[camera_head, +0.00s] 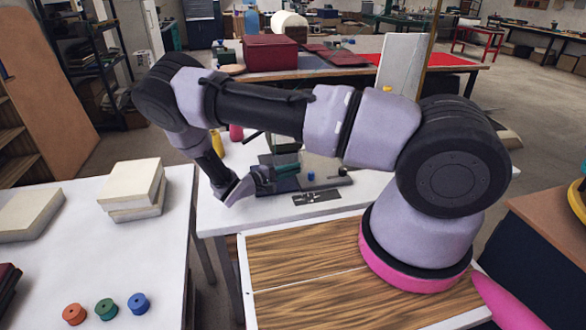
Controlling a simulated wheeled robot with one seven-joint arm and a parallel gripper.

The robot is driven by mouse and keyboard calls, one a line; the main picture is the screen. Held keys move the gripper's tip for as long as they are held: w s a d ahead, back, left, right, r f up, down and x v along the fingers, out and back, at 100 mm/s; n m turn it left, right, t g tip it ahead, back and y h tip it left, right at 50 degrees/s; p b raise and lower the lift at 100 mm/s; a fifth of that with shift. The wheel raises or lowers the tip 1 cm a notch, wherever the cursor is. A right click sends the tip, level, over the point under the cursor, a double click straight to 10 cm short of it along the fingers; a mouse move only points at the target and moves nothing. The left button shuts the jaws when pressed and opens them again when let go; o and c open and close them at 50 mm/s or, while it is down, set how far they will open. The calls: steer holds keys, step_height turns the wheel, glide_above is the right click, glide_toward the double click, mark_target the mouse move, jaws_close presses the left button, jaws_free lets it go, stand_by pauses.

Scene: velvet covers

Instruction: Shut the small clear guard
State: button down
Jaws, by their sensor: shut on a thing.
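My gripper (266,178) is low over the white table behind the wood-grained top, at the left end of a small dark device (330,178). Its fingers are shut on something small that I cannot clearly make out. A dark teal piece (287,169) lies right at the fingertips. I cannot tell the small clear guard apart from the parts around it, nor how far open it stands. A small blue block (311,176) sits on the device to the right of the fingers.
A yellow bottle (217,143) and a pink item (236,132) stand behind my wrist. A flat metal plate (317,196) lies in front. The left table (150,250) holds pale blocks and spools.

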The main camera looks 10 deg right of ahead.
steer(key=shift+w+f+m+h, duration=0.1)
steer(key=shift+w+m+h, duration=0.2)
steer(key=shift+m, duration=0.3)
steer(key=c, duration=0.9)
jaws_free()
steer(key=shift+f, duration=0.1)
steer(key=v, duration=1)
steer(key=shift+s+a, duration=0.3)
steer(key=shift+a, duration=0.05)
